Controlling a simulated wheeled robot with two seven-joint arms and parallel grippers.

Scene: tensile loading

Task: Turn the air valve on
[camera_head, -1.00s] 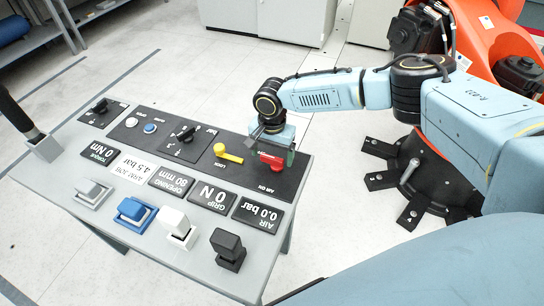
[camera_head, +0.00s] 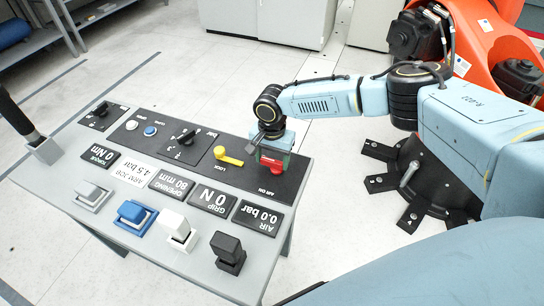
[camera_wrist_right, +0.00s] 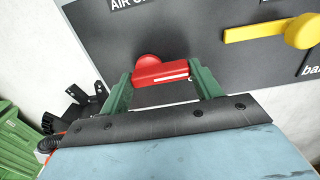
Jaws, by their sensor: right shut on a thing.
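The air valve is a red handle (camera_head: 271,167) on the black panel strip, by the words AIR ON. My right gripper (camera_head: 272,158) is over it from behind. In the right wrist view the red handle (camera_wrist_right: 161,73) lies crosswise between the two green fingers of my right gripper (camera_wrist_right: 163,80), which are shut on its ends. A round red hub shows at the handle's far side. The AIR display (camera_head: 261,217) reads 0.0 bar. My left gripper is not in view.
A yellow lock lever (camera_head: 229,156) sits left of the red handle, close to my right gripper. Several blocks, one blue (camera_head: 137,213), stand along the console (camera_head: 190,262). An orange robot (camera_head: 478,45) stands at the back right.

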